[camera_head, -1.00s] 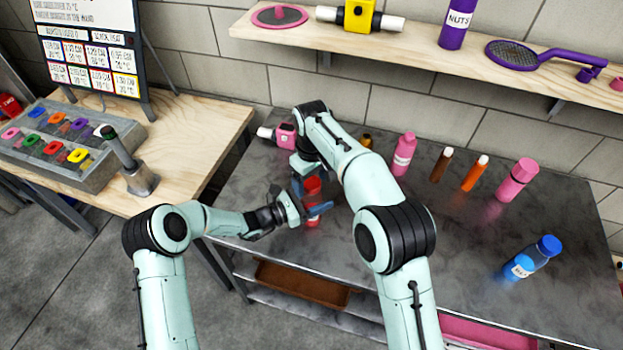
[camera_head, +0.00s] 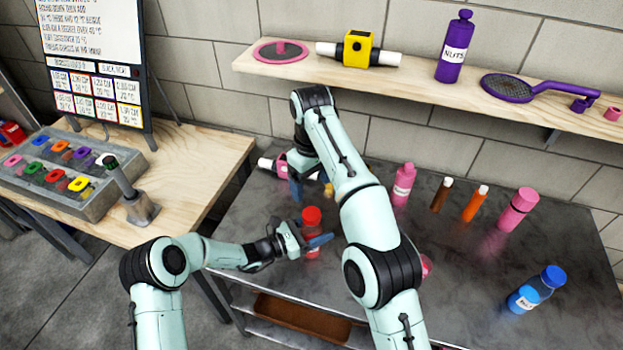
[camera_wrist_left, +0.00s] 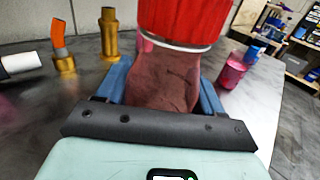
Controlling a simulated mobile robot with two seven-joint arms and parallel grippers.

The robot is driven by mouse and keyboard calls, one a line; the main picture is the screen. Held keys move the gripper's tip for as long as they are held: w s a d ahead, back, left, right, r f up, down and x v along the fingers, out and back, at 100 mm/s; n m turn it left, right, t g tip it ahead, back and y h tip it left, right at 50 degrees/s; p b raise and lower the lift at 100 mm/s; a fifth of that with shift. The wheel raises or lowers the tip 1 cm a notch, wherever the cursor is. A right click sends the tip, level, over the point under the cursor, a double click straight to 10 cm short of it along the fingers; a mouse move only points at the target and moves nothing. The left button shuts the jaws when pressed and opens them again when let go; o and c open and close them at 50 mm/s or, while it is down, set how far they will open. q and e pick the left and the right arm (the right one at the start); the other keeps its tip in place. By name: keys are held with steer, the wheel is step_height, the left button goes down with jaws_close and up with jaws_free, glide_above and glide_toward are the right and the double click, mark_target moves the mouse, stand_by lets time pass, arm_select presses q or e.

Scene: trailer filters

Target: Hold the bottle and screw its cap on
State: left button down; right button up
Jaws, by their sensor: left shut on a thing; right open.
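The bottle (camera_head: 312,246) stands upright near the left front of the grey metal table, with a red cap (camera_head: 312,216) on top. My left gripper (camera_head: 319,243) is shut around the bottle's body, below the cap. In the left wrist view the dark red bottle (camera_wrist_left: 165,78) sits between the blue fingers. The wide red cap (camera_wrist_left: 183,18) is above it, with a pale ring under its rim. The cap's top is out of that view. My right gripper (camera_head: 303,188) is open, behind the cap and apart from it, partly hidden by its own arm.
A pink and white object (camera_head: 270,164) lies behind my right gripper. A shelf (camera_head: 420,92) runs above.

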steer(key=shift+r, duration=0.5)
arm_select(q)
steer(key=shift+c, duration=0.3)
jaws_free()
arm_select(e)
steer(key=f, duration=0.1)
steer(key=s+f+b, duration=0.1)
steer(key=f, duration=0.1)
steer(key=f+b, duration=0.1)
steer(key=shift+s+f, duration=0.25)
steer(key=shift+b, duration=0.3)
arm_select(q)
steer(key=v, duration=1.3)
steer(key=shift+a, duration=0.15)
